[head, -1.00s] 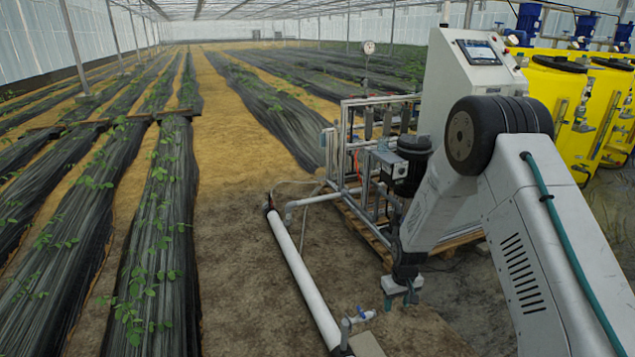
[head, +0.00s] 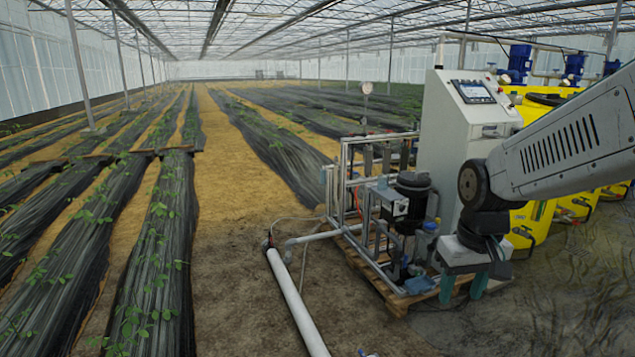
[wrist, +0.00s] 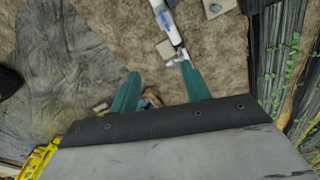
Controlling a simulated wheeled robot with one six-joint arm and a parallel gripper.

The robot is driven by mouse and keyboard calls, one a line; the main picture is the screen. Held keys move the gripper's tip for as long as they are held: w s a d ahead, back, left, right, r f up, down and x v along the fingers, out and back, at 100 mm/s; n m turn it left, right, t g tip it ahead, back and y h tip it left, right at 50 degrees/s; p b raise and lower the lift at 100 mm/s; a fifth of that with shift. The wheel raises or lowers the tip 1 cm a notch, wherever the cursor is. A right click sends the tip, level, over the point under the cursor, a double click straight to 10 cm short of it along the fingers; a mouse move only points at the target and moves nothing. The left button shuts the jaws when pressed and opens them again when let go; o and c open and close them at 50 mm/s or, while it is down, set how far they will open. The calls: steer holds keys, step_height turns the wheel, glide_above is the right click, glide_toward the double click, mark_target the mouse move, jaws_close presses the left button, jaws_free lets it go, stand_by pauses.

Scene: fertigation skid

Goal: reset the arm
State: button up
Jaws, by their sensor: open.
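My gripper (head: 461,287) hangs at the end of my arm on the right of the head view, in front of the skid's pallet. Its two green fingers point down, stand apart and hold nothing. In the wrist view my gripper (wrist: 158,84) also shows with its green fingers spread. Bare ground and part of a white pipe lie beneath and beyond them.
The fertigation skid (head: 385,215) stands on a wooden pallet (head: 395,300), beside a white control cabinet (head: 462,130). Yellow tanks (head: 533,225) stand behind at right. A white pipe (head: 297,303) runs along the ground. Mulched plant rows (head: 160,250) fill the left.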

steer(key=s+r, duration=0.3)
steer(key=s, duration=0.7)
steer(key=s+r+m, duration=0.1)
steer(key=s+r, duration=0.2)
steer(key=s, duration=0.7)
steer(key=shift+s+d, duration=0.2)
steer(key=shift+d, duration=0.15)
steer(key=shift+w, duration=0.1)
